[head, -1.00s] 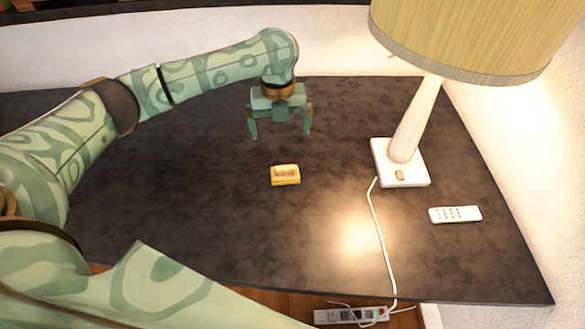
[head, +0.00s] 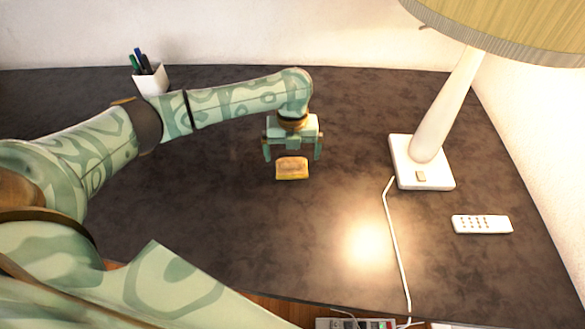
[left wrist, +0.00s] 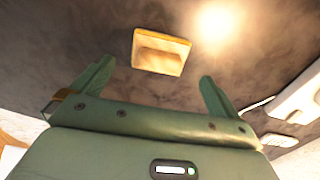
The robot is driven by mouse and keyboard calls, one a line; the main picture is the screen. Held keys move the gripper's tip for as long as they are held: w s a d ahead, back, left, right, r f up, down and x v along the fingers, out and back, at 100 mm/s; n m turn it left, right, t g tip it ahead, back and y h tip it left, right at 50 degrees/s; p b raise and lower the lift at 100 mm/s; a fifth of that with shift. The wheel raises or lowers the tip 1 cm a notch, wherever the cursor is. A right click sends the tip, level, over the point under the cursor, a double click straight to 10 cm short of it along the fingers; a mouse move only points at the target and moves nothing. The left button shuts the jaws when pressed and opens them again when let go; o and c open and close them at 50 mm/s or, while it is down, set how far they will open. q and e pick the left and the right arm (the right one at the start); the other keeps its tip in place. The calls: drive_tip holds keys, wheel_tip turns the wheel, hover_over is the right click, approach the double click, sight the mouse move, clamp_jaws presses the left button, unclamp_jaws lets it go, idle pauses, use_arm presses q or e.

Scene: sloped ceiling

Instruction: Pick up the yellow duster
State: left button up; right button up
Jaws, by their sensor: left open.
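The yellow duster (head: 292,170) is a small block with a tan top and a yellow lower part. It lies on the dark tabletop near the middle of the head view. It also shows in the left wrist view (left wrist: 160,52), beyond the fingertips and between their lines. My left gripper (head: 292,156) is open and empty, its two fingers pointing down just behind the duster in the head view. I see a gap between the fingers and the duster in the left wrist view (left wrist: 155,78). My right gripper is not in view.
A lamp with a white square base (head: 404,180) stands right of the duster, its white cord (head: 396,240) running to the front edge. A white remote (head: 482,224) lies further right. A pen cup (head: 151,79) stands at the back left. The table around the duster is clear.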

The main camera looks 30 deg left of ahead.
sight(292, 160)
use_arm(q)
drive_tip(key=f+b, duration=0.1)
drive_tip(key=f, duration=0.1)
drive_tip(key=f+b, duration=0.1)
drive_tip(key=f, duration=0.2)
drive_tip(key=shift+w+a+f, duration=0.1)
drive_tip(key=shift+w+a, duration=0.05)
drive_tip(key=shift+w, duration=0.05)
drive_tip(key=shift+r, duration=0.2)
drive_tip(key=c, duration=1)
drive_tip(key=shift+r, duration=0.1)
drive_tip(key=shift+c, duration=0.2)
